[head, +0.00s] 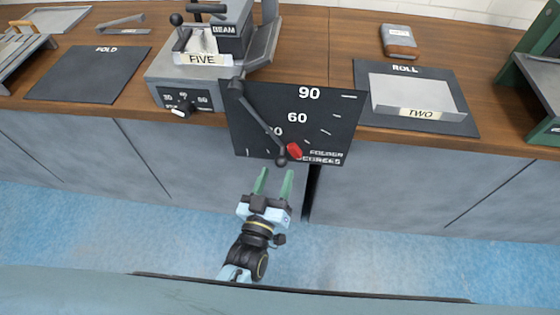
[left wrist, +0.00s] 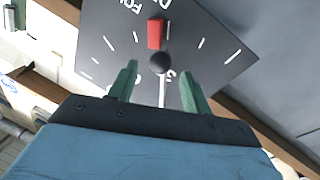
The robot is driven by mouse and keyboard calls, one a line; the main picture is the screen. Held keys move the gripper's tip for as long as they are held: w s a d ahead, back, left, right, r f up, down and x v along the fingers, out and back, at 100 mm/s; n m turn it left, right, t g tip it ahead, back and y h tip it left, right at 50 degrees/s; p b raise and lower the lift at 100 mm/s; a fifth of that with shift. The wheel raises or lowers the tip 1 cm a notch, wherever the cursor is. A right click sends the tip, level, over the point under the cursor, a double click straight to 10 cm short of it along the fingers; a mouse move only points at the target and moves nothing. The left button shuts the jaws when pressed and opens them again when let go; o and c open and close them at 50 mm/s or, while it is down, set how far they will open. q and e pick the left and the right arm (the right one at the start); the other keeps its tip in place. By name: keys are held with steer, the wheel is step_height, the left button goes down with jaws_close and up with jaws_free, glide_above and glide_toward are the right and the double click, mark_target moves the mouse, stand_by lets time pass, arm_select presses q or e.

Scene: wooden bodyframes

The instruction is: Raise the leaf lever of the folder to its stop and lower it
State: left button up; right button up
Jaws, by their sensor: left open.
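The folder (head: 165,72) is a grey machine on the bench with a "BEAM" block and a "FIVE" label. Its leaf lever (head: 258,118) is a dark bar sloping down and right across the black degree plate (head: 335,120). The lever ends in a dark ball knob (head: 282,160), near a red pointer (head: 294,151). My left gripper (head: 274,183) is open and empty just below the knob, with green fingers pointing up toward it. In the left wrist view the knob (left wrist: 160,62) appears just beyond and between the open fingertips (left wrist: 160,82), seemingly not gripped. My right gripper is not in view.
A small dial (head: 187,101) with a white pointer sits on the folder's front. A dark "FOLD" mat (head: 85,85) lies at left, and a "ROLL" mat (head: 465,127) carries a grey sheet labelled "TWO" at right. Grey cabinet fronts stand behind my gripper.

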arm_select(q)
steer(key=r+p+v, duration=0.1)
steer(key=v, duration=0.7)
steer(key=shift+s+f, duration=0.15)
steer(key=shift+f, duration=0.3)
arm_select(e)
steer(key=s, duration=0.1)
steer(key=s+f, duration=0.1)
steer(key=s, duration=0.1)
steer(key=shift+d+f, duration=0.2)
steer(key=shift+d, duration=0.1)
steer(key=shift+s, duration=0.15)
